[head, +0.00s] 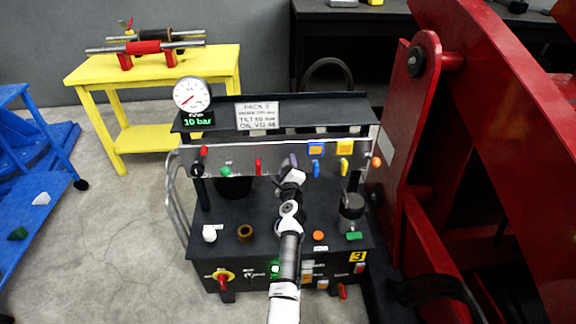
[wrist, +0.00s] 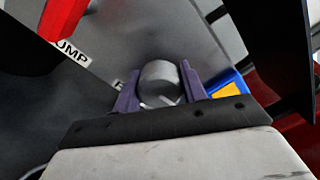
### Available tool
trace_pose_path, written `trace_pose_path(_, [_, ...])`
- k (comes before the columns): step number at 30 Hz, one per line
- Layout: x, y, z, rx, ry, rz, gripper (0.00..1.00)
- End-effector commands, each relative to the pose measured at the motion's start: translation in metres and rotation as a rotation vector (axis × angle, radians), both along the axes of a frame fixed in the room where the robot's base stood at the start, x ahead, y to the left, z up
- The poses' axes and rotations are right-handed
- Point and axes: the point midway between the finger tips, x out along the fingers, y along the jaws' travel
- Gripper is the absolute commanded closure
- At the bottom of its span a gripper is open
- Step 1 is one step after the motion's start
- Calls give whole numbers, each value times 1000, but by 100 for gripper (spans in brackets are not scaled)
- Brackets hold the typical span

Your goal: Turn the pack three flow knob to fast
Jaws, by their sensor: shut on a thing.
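The hydraulic pack is a dark unit with a grey front panel (head: 225,157), a yellow plate marked 3 (head: 357,256) and a white sign (head: 257,116) reading PACK 3. In the wrist view, a grey round knob (wrist: 159,80) with a light pointer mark stands on the panel. The purple fingers of my gripper (wrist: 156,84) are shut on this knob, one on each side. In the head view my gripper (head: 289,166) is at the middle of the panel and hides the knob. The label beside the knob is mostly covered, so its setting cannot be read.
A red lever (head: 258,166) sits left of my gripper; blue (head: 316,168) and yellow (head: 344,166) levers sit to its right. A gauge (head: 192,95) stands above a 10 bar display (head: 198,121). A large red machine (head: 475,150) crowds the right side.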

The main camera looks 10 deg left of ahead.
Motion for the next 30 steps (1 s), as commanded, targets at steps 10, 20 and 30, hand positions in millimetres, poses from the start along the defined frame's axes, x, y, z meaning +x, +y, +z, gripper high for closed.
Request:
trace_pose_path(10, [0,0,0,31,9,-1,81])
trace_pose_path(20, [0,0,0,29,9,-1,45])
trace_pose_path(30, [-1,0,0,28,8,0,37])
